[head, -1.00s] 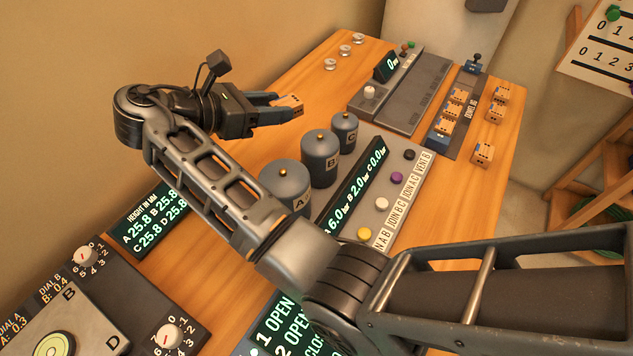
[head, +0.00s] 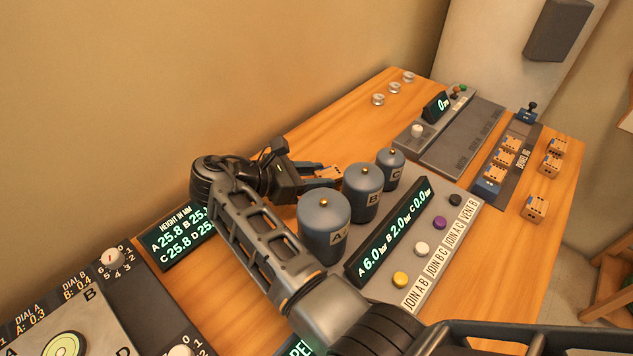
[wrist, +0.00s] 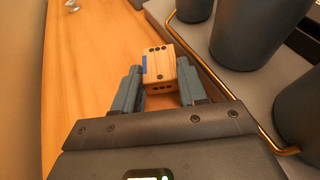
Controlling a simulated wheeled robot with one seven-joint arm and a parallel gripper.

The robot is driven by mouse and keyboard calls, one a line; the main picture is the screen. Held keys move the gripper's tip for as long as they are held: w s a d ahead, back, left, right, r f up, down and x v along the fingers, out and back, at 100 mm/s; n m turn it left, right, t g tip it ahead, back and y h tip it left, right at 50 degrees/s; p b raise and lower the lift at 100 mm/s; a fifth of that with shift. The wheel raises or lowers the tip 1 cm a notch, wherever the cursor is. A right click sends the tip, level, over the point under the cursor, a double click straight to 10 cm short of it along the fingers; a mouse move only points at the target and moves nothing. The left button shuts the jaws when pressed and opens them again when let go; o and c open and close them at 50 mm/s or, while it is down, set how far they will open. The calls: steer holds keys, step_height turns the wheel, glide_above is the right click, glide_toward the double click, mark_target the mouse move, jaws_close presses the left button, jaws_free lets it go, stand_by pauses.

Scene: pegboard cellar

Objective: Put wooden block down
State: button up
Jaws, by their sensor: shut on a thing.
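The wooden block (head: 328,173) is a small light-wood cube with dark dots and a blue patch. My gripper (head: 318,178) is shut on it, left of and behind the grey canisters. In the wrist view the block (wrist: 158,64) sits between the two blue-grey fingertips of my gripper (wrist: 158,88), slightly tilted, with its dotted faces in sight. Bare wooden table top (wrist: 90,110) shows around it. Whether the block's underside touches the table cannot be told.
Canisters A (head: 323,228), B (head: 362,195) and C (head: 390,170) stand close to the right of my gripper. A brass pipe (wrist: 222,92) runs along their base. Several wooden blocks lie at the right, by the dowel jig (head: 519,155). Clear table lies behind my gripper, towards glass discs (head: 393,88).

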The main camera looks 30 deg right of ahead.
steer(key=shift+f, duration=0.85)
steer(key=o, duration=0.8)
steer(key=shift+f, duration=0.1)
steer(key=shift+c, duration=0.2)
